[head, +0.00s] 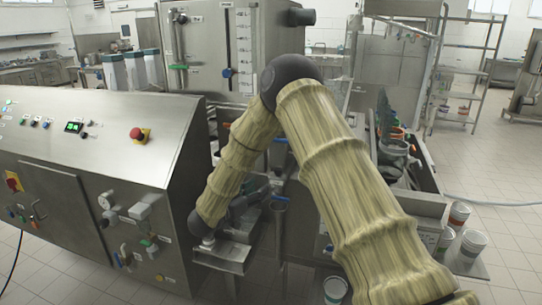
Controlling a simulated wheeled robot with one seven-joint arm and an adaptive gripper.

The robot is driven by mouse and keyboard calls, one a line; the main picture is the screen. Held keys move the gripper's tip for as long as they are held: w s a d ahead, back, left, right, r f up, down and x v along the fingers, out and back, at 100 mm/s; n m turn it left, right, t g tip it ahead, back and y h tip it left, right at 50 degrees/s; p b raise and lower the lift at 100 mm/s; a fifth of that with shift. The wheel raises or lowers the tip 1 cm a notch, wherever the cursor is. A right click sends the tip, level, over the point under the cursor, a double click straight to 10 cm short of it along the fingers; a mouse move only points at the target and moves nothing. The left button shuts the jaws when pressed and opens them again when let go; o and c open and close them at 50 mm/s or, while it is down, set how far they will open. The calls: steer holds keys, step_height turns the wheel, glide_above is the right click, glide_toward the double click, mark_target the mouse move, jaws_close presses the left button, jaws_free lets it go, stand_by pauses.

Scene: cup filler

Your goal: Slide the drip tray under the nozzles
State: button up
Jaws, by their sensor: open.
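My gripper (262,194) is a dark shape at the end of my sleeved arm, beside the filler machine in the middle of the view. It is small and partly hidden, and it appears open with nothing clearly held. A flat steel piece (226,254), which may be the drip tray, sticks out just below my wrist. I cannot tell whether my gripper touches it. The nozzles cannot be made out; my forearm covers much of the filler's middle.
A steel control cabinet (95,125) with a red stop button (136,134) stands close on the left. A steel tank (215,50) rises behind. Cups (470,245) stand at the right, and another cup (335,290) is low in front. The tiled floor is open at far right.

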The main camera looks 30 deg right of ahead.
mark_target(276, 170)
steer(key=shift+m+g, duration=0.4)
steer(key=shift+g, duration=0.1)
steer(key=w+d+r+p, duration=0.1)
steer(key=d, duration=0.2)
steer(key=w+d+r+p, duration=0.1)
steer(key=d, duration=0.3)
steer(key=w+d+r+p, duration=0.1)
steer(key=w+d, duration=0.1)
steer(key=d, duration=0.2)
jaws_close()
